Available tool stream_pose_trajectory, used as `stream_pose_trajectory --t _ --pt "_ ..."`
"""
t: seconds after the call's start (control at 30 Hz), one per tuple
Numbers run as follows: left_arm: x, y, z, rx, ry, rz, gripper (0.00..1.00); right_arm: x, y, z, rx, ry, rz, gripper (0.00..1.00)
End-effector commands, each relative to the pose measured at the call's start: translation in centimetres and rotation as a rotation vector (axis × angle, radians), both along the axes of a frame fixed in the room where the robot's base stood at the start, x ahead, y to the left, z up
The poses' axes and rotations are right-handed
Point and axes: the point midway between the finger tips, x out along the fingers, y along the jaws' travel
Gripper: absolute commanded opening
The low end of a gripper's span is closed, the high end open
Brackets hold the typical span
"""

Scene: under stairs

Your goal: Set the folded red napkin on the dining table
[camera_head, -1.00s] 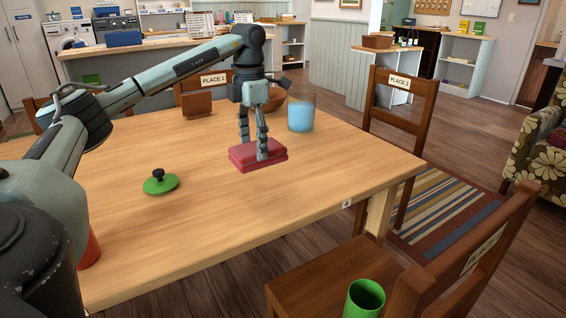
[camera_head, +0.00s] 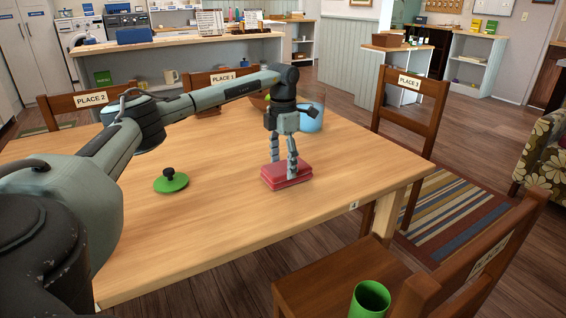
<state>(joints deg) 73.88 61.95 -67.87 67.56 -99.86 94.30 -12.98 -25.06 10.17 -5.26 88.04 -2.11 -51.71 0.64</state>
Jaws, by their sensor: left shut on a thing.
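The folded red napkin (camera_head: 280,181) is a flat, thick red rectangle over the right part of the wooden dining table (camera_head: 235,215). My left gripper (camera_head: 283,171) points down and is shut on the napkin, with its fingers on either side of it. The napkin looks level and very low over the table top; I cannot tell for sure whether it touches the wood. My right gripper is not in view.
A green lid (camera_head: 177,184) lies left of the napkin. A green cup (camera_head: 369,299) is at the front chair (camera_head: 335,280). Table around the napkin is clear.

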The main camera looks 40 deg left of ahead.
Motion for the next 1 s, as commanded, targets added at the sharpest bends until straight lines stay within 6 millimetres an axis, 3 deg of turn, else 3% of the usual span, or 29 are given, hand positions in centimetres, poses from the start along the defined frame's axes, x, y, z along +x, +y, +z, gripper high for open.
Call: stream_pose_trajectory --t 0.13,0.17,0.3,0.73,0.87,1.0 --pt "0.0 0.0 -0.3 0.000 0.000 0.000 0.15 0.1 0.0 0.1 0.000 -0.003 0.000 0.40" --pt "0.0 0.0 -0.3 0.000 0.000 0.000 0.68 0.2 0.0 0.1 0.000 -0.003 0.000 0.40" --pt "0.0 0.0 -0.3 0.000 0.000 0.000 0.86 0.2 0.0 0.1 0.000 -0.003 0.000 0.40" --pt "0.0 0.0 0.4 0.000 -0.002 0.000 0.88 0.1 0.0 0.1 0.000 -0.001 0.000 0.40" --pt "0.1 0.0 2.3 0.000 -0.005 0.000 0.88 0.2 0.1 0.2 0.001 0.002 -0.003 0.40" --pt "0.1 0.0 5.4 0.000 -0.006 0.000 0.88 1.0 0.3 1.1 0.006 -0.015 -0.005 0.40"
